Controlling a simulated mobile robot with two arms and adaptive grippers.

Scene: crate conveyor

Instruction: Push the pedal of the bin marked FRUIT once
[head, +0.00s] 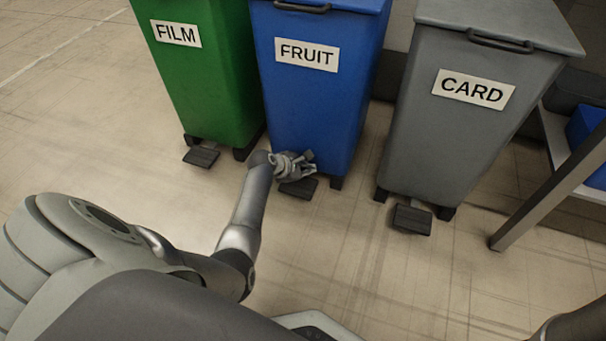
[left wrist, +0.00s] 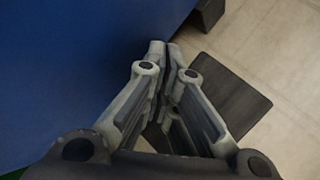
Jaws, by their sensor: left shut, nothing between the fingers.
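The blue bin marked FRUIT (head: 322,105) stands in the middle of the row in the head view, its lid down. Its dark pedal (head: 299,188) sticks out at the foot of its front. My left gripper (head: 310,162) is shut and empty, low in front of the bin and just above the pedal in the picture. In the left wrist view the fingers (left wrist: 165,50) lie between the blue bin wall (left wrist: 70,70) and the pedal (left wrist: 225,95), partly covering the pedal. I cannot tell whether they touch it. My right gripper is not in view.
A green bin marked FILM (head: 205,85) stands to the left and a grey bin marked CARD (head: 470,130) to the right, each with a front pedal. A metal-legged table (head: 540,190) is at the right edge. The floor in front is clear.

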